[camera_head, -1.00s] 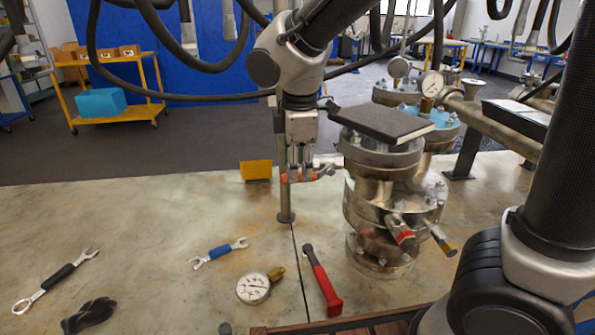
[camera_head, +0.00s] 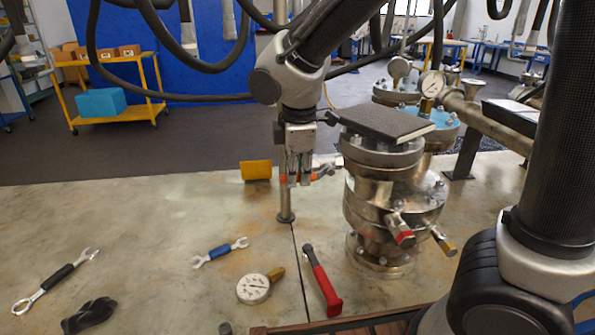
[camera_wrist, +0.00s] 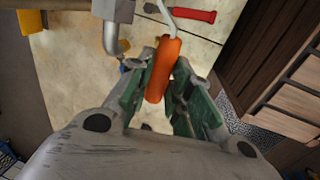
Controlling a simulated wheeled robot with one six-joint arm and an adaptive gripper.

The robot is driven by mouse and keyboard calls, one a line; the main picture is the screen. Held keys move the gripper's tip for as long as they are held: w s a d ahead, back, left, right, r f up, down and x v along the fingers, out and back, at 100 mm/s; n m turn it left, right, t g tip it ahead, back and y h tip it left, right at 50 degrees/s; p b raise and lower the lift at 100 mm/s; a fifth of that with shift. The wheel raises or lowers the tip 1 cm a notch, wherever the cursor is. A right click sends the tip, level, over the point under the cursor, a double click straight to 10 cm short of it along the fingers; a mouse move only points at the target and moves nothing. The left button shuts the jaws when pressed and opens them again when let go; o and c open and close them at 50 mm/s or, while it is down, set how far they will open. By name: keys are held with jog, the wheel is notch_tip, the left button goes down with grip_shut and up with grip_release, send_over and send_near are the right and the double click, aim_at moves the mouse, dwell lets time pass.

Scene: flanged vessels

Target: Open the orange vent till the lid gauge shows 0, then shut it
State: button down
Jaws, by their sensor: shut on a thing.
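The orange vent handle (camera_wrist: 163,68) is a rounded orange grip on a bent grey rod. In the wrist view it lies between the green-padded fingers of my gripper (camera_wrist: 155,95), which are shut on it. In the head view my gripper (camera_head: 300,181) is left of the front flanged vessel (camera_head: 385,205), with the orange handle (camera_head: 322,172) partly showing at the fingers. A dial gauge (camera_head: 432,84) stands above the blue lid (camera_head: 440,120) of the vessel behind. Its needle is too small to read. The vent's valve body is mostly hidden.
A dark flat slab (camera_head: 385,122) lies on the front vessel. Red-tipped (camera_head: 404,237) and yellow-tipped (camera_head: 447,245) handles project from its front. The bench's left middle is clear.

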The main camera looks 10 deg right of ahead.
jog(key=shift+a+f+h, duration=0.15)
jog(key=shift+f+h, duration=0.65)
jog(key=shift+h, duration=0.3)
jog(key=f+h, duration=0.2)
jog(key=shift+n+h, duration=0.3)
jog(key=d+f+n+t+h, duration=0.1)
jog(key=d+f+h, duration=0.5)
jog(key=h, duration=0.6)
jog(key=shift+f+n+t+h, duration=0.15)
jog(key=shift+n+t+h, duration=0.15)
jog(key=shift+n+h, duration=0.1)
jog(key=shift+d, duration=0.2)
jog(key=c, duration=1.3)
grip_release()
